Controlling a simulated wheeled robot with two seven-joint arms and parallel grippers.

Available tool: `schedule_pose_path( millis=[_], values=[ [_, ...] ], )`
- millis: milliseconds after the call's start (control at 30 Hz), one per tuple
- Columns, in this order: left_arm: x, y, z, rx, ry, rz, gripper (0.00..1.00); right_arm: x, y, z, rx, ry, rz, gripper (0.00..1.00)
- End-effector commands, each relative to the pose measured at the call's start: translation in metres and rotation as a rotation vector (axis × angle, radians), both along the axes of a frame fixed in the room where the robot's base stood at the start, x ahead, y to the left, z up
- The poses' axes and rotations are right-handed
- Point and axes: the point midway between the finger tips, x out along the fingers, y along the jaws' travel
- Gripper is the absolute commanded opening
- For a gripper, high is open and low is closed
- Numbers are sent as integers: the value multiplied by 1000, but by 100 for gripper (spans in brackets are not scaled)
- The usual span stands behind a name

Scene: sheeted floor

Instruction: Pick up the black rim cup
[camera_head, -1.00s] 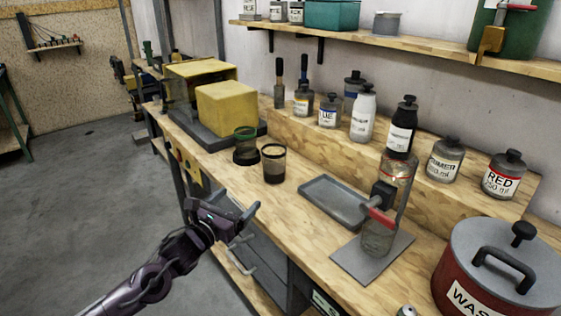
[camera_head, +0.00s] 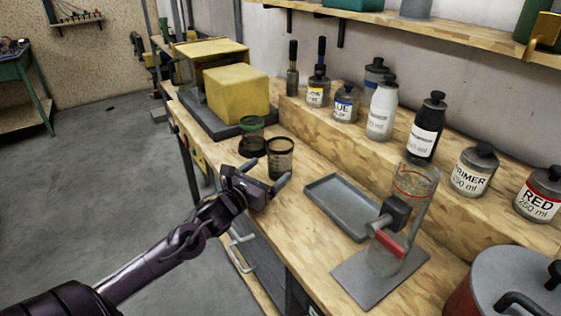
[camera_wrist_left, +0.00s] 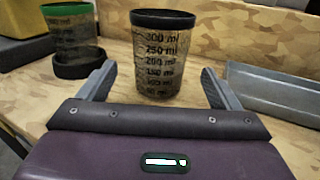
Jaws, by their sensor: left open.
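The black rim cup (camera_head: 280,158) is a clear measuring cup with printed ml marks, standing upright on the wooden bench. It also shows in the left wrist view (camera_wrist_left: 160,58), centred beyond the fingertips. My left gripper (camera_head: 262,175) is open at the bench's front edge, just in front of the cup. In the left wrist view the left gripper's fingers (camera_wrist_left: 158,88) are spread, one to each side of the cup's lower part. I cannot tell whether the cup is between the tips. My right gripper is not in view.
A green rim cup (camera_head: 252,135) stands close by, behind and left; a dark ring sits at its base in the wrist view. A grey tray (camera_head: 345,228) lies to the right. Yellow blocks (camera_head: 238,97) stand behind. Several bottles line the raised shelf, and a clamp stand (camera_head: 355,275) is front right.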

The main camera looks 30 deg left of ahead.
Motion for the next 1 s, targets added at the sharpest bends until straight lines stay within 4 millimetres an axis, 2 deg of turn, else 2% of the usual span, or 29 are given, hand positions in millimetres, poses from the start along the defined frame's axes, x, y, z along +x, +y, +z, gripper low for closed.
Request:
schedule_pose_path(
  millis=[167, 333, 667, 767, 1000],
  values=[
    [23, 1, 7, -4, -5, 2, 86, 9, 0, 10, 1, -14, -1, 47],
    [41, 1, 5, -4, -3, 1, 86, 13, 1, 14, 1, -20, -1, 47],
    [47, 0, 3, -2, 0, -1, 86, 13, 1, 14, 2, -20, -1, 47],
    [47, 0, 3, -2, 0, -1, 75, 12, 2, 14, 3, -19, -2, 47],
    [47, 0, 3, -2, 0, -1, 44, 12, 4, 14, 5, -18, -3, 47]
  ],
)
